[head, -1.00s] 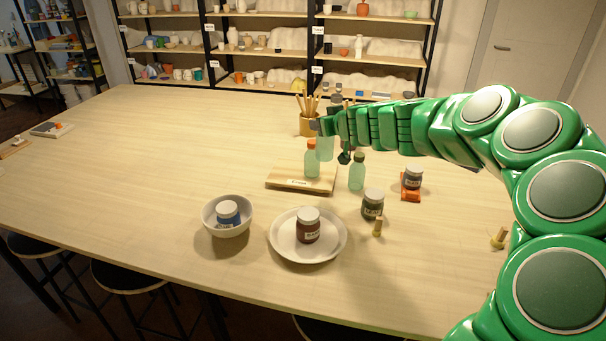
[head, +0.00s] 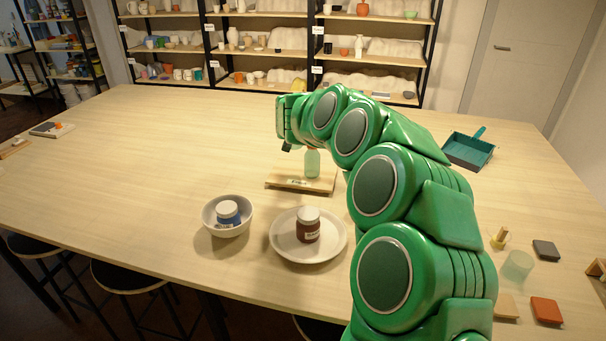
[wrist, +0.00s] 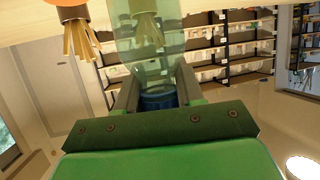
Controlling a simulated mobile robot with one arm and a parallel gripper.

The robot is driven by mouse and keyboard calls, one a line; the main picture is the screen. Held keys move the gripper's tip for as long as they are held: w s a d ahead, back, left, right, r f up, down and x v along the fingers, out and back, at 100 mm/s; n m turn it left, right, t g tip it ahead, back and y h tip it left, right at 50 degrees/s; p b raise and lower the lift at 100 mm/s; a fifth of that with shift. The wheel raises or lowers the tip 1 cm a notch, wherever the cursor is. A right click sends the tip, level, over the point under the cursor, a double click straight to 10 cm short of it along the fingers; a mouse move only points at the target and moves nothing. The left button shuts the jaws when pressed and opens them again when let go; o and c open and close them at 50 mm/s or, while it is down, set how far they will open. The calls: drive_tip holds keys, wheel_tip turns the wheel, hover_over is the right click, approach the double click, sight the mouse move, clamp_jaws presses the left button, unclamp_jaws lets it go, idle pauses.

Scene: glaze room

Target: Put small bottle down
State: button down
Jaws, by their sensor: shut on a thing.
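My gripper (wrist: 157,86) is shut on a small bottle (wrist: 145,45), seen in the wrist view. The bottle is translucent green with a blue cap (wrist: 158,100), and its cap end lies between the fingers. I cannot tell from these views whether the held bottle touches anything.
A white bowl (head: 207,216) holds a blue-labelled jar (head: 228,214). A plate (head: 283,245) holds a brown jar (head: 307,226). A teal dustpan (head: 466,150), dark block (head: 545,250) and orange block (head: 546,311) lie right. The table's left side is mostly clear.

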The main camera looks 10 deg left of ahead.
drive_tip(key=shift+w+a+f+m+h, duration=0.1)
drive_tip(key=shift+w+f+m+h, duration=0.25)
drive_tip(key=shift+f+m+h, duration=0.25)
drive_tip(key=shift+w+f+m+h, duration=0.1)
drive_tip(key=shift+f+m+h, duration=0.55)
drive_tip(key=shift+h, duration=0.25)
drive_tip(key=shift+t, duration=0.3)
drive_tip(key=shift+f, duration=3.8)
drive_tip(key=shift+f, duration=0.15)
drive_tip(key=c, duration=1)
unclamp_jaws()
